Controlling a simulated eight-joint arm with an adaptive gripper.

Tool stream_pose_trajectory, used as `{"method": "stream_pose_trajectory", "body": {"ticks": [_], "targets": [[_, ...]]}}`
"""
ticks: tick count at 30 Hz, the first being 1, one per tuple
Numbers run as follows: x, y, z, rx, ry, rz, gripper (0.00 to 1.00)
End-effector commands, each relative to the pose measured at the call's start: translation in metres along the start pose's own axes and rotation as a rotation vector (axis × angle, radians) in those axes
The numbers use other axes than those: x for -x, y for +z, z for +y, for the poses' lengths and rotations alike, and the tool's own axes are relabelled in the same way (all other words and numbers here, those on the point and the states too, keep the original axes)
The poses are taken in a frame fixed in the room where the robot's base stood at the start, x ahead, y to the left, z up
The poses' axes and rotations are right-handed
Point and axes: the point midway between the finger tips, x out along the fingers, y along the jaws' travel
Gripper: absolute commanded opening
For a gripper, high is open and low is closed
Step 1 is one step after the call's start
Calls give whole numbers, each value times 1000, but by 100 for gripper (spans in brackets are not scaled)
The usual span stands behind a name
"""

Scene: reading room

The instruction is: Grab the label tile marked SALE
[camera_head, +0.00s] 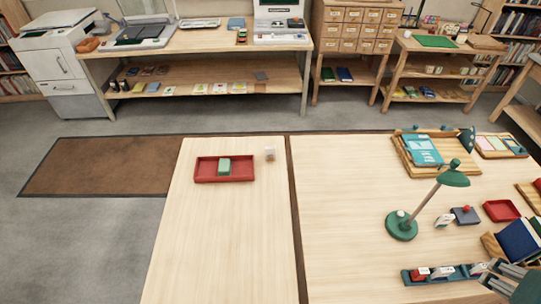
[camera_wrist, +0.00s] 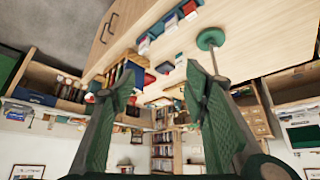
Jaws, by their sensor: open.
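My gripper (camera_head: 502,277) is at the lower right corner in the head view, beside the right end of a dark blue rack (camera_head: 402,277). In the wrist view my gripper (camera_wrist: 158,85) has its green fingers spread, with nothing between them. The rack holds small label tiles: a red and white one (camera_head: 420,273), a white one (camera_head: 444,271) and a white one (camera_head: 479,268) near my fingers. The wrist view shows this row of tiles (camera_wrist: 189,10) at the top, beyond the fingers. The lettering is too small to read, so I cannot tell which says SALE.
A green lamp (camera_head: 402,226) stands behind the rack. The table's left half is mostly clear around a red tray (camera_head: 205,176).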

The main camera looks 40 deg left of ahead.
Motion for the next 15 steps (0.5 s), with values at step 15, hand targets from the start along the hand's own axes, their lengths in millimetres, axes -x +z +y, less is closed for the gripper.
{"method": "stream_pose_trajectory", "body": {"ticks": [15], "targets": [[41, -29, 0, 0, 0, 0, 45]]}}
